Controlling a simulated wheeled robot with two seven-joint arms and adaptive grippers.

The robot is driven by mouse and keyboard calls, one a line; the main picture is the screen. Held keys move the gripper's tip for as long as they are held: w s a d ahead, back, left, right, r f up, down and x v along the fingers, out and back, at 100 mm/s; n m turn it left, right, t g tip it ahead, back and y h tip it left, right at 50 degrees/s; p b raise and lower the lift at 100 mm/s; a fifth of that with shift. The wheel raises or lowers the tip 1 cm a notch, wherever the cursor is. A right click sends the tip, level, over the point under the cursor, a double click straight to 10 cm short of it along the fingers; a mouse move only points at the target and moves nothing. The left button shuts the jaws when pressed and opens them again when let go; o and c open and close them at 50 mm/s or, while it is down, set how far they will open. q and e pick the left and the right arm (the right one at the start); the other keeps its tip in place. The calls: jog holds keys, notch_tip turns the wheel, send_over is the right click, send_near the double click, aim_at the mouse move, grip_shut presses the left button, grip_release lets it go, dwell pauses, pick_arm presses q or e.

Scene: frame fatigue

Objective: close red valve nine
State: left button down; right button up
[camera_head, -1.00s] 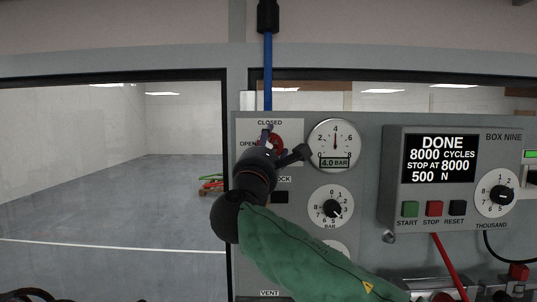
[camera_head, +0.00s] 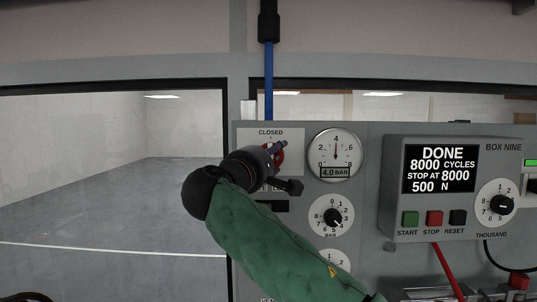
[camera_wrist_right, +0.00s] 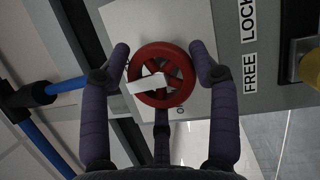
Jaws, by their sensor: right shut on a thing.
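The red valve (camera_head: 279,153) is a small wheel on the grey panel below the word CLOSED, partly hidden by my right gripper (camera_head: 274,157). In the right wrist view the red wheel (camera_wrist_right: 174,59) shows whole, with a white bar-like piece (camera_wrist_right: 147,84) across it. My right gripper (camera_wrist_right: 161,62) has fingers on both sides of the wheel and another below it, and is shut on it. The word OPEN is hidden behind the gripper in the head view. My left gripper is not in view.
Right of the valve are a round gauge (camera_head: 334,155) reading 4.0 BAR and a BAR dial (camera_head: 332,216). Box nine (camera_head: 455,190) shows DONE, 8000 cycles. A blue hose (camera_head: 268,80) runs up above the valve. A FREE/LOCK label (camera_wrist_right: 249,45) sits beside it.

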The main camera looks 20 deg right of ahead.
jog(key=shift+d+m, duration=0.1)
jog(key=shift+m, duration=0.3)
jog(key=o, duration=1.1)
jog(key=shift+d, duration=0.15)
jog(key=shift+s+a, duration=0.1)
jog(key=shift+a, duration=0.1)
jog(key=v, duration=1.1)
jog(key=shift+s+a, duration=0.2)
jog(key=shift+s, duration=0.15)
jog(key=shift+w, duration=0.1)
